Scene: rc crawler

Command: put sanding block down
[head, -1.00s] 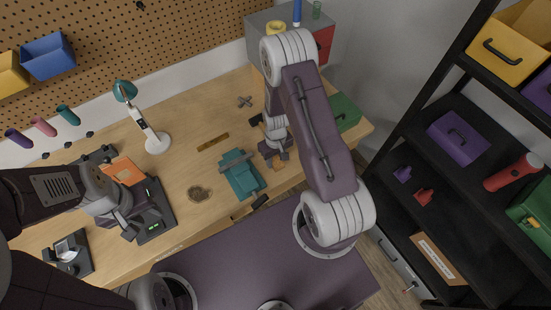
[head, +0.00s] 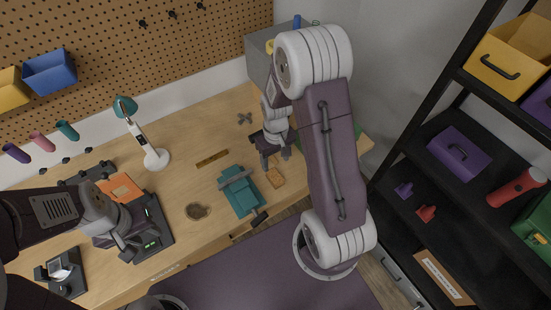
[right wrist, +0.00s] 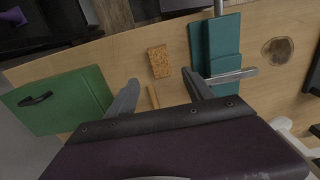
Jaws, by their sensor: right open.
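The sanding block, a small cork-coloured block (head: 274,178), lies on the wooden workbench just right of the teal vise (head: 240,192). In the right wrist view the speckled orange-brown block (right wrist: 158,61) lies flat beyond my fingertips, beside the teal vise (right wrist: 215,50). My right gripper (head: 275,160) is open and empty, above the bench and apart from the block; its two spread fingers show in the right wrist view (right wrist: 163,88). My left gripper (head: 133,243) is at the left, by a dark device with a green light; its fingers are too small to judge.
A green box (right wrist: 62,102) stands at the bench's right end. A thin wooden stick (right wrist: 153,97) lies near the block. A white lamp (head: 155,158), a ruler-like strip (head: 211,159) and a round brown patch (head: 197,211) are on the bench. Black shelves (head: 440,185) stand at the right.

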